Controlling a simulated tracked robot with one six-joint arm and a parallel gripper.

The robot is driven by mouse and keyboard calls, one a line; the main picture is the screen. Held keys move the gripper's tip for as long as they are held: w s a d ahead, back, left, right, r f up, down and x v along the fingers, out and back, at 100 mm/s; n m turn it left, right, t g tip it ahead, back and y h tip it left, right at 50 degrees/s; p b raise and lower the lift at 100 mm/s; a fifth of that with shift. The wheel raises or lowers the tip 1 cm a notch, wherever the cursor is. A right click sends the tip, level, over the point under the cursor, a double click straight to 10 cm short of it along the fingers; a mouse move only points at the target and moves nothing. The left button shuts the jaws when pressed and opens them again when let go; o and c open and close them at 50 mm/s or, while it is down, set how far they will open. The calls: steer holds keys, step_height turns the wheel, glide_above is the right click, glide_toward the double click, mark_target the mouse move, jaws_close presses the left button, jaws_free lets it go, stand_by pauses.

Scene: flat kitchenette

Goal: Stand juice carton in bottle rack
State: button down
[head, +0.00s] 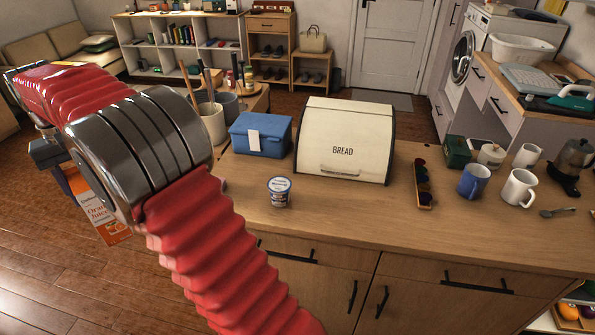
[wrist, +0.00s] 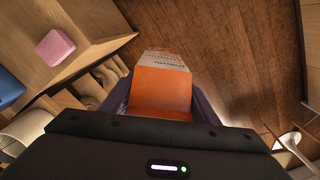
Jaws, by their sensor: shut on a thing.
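The juice carton (head: 101,207), orange and white with "Juice" lettering, hangs tilted at the left of the head view, beside the counter and above the floor. In the wrist view its orange side and pale printed end (wrist: 163,88) point away from me. My gripper (wrist: 160,108) is shut on the carton, with a dark purple finger on each side. In the head view my gripper (head: 62,180) is partly hidden behind my red arm. I cannot clearly make out a bottle rack. Pale curved wooden shapes (wrist: 98,84) left of the carton in the wrist view may belong to one.
The wooden counter (head: 330,215) holds a cream bread bin (head: 345,145), a blue box (head: 261,134), a small tub (head: 279,191), and mugs (head: 473,181) at the right. Utensil crocks (head: 212,122) stand near my arm. The floor (head: 60,270) at the left is clear.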

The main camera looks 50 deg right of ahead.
steer(key=s+d+r+m, duration=0.2)
steer(key=s+d, duration=0.2)
steer(key=d, duration=0.5)
steer(key=s+d+r+m, duration=0.2)
steer(key=s+d, duration=0.2)
steer(key=d, duration=0.6)
steer(key=s+d+r+m, duration=0.2)
steer(key=s+d+r, duration=0.15)
steer(key=d, duration=0.55)
steer(key=s+d+r+m, duration=0.1)
steer(key=s+d+m, duration=0.1)
steer(key=s+d, duration=0.4)
steer(key=s+d+m, duration=0.1)
steer(key=s+d, duration=0.5)
steer(key=s, duration=1.1)
steer(key=shift+s+r+m, duration=0.25)
steer(key=shift+r+m, duration=0.1)
steer(key=shift+m, duration=0.05)
steer(key=shift+f, duration=0.1)
step_height(320, 180, down, 6)
steer(key=shift+f, duration=0.1)
